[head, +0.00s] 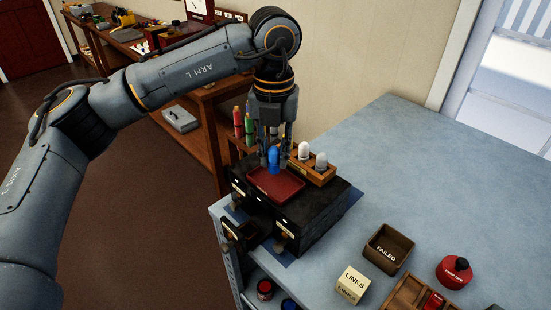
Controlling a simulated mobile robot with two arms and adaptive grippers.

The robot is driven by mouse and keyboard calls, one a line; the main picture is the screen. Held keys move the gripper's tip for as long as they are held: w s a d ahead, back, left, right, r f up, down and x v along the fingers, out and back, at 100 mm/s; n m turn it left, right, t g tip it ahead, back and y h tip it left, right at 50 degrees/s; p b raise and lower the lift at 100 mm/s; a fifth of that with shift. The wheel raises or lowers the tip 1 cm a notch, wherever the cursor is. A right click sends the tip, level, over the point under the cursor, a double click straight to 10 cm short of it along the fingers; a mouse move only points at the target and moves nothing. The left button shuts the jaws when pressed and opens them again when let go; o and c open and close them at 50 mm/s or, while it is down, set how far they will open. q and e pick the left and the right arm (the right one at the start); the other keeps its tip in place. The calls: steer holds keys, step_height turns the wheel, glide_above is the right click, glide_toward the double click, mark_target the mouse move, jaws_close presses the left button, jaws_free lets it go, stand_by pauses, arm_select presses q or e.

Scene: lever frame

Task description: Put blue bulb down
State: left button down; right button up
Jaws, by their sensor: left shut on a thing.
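The blue bulb (273,158) stands upright between the fingers of my left gripper (272,148), which points straight down and is shut on it. The bulb is over the red tray (262,184) on top of the black box. I cannot tell whether its base touches the tray, as the lower part is small and partly hidden. A white bulb (304,151) and a grey bulb (321,160) stand in a wooden holder (325,177) just right of the gripper. My right gripper does not show.
The black box (318,216) stands at the corner of the blue-grey table (400,150), with a drawer (240,236) pulled out. A FAILED bin (388,248), a LINKS box (352,284) and a red container (453,272) are to the right. The table's back part is clear.

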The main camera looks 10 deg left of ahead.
mark_target(276, 168)
arm_select(q)
steer(key=shift+w+f, duration=0.35)
steer(key=shift+f, duration=0.05)
steer(key=f, duration=0.1)
steer(key=f+p, duration=0.1)
steer(key=f, duration=0.1)
steer(key=shift+w+f, duration=0.2)
steer(key=shift+f, duration=0.25)
steer(key=c, duration=1.6)
jaws_free()
steer(key=o, duration=0.4)
